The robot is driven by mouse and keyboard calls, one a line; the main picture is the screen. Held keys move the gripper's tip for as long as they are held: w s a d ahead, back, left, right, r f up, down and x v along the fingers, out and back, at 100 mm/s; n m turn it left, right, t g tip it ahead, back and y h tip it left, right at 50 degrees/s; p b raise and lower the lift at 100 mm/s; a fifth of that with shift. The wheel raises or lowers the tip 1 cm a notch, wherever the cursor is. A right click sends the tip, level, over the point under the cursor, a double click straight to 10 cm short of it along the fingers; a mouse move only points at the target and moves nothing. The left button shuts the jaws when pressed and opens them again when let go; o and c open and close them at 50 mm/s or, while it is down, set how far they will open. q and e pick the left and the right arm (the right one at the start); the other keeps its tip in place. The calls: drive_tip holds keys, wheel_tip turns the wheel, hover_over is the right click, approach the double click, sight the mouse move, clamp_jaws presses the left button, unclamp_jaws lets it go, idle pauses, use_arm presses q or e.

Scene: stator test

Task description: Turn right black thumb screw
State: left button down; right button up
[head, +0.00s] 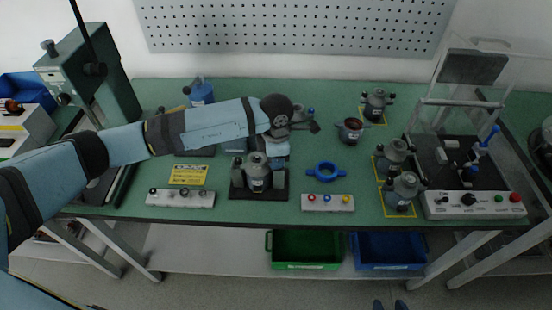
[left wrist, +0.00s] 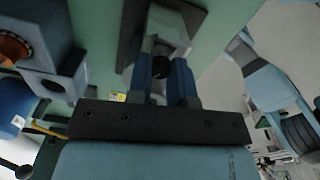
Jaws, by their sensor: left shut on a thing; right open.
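In the left wrist view, my left gripper (left wrist: 162,72) is shut with its blue-padded fingers either side of a black thumb screw (left wrist: 159,66). The screw sits on a grey block (left wrist: 165,28) over a dark plate. In the head view, my left arm reaches in from the left over the bench, and its fingers are too small and covered to make out. A grey stator (head: 257,178) stands upright on a black base (head: 272,194) just below my left wrist. Whether the screw has turned cannot be told. My right gripper is not in view.
A white button box (head: 328,203) and a blue ring (head: 326,172) lie right of the base. Another button box (head: 180,198) is at left. Several grey stators (head: 404,188) stand near the test rig (head: 470,207). Green (head: 303,250) and blue (head: 388,251) bins are below the bench.

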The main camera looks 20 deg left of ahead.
use_arm(q)
drive_tip(key=shift+n, duration=1.2)
drive_tip(key=c, duration=1)
unclamp_jaws()
drive_tip(key=shift+r, duration=0.15)
wheel_tip(320, 180, up, 14)
drive_tip(key=shift+f+b, duration=0.2)
drive_tip(key=shift+b, duration=0.55)
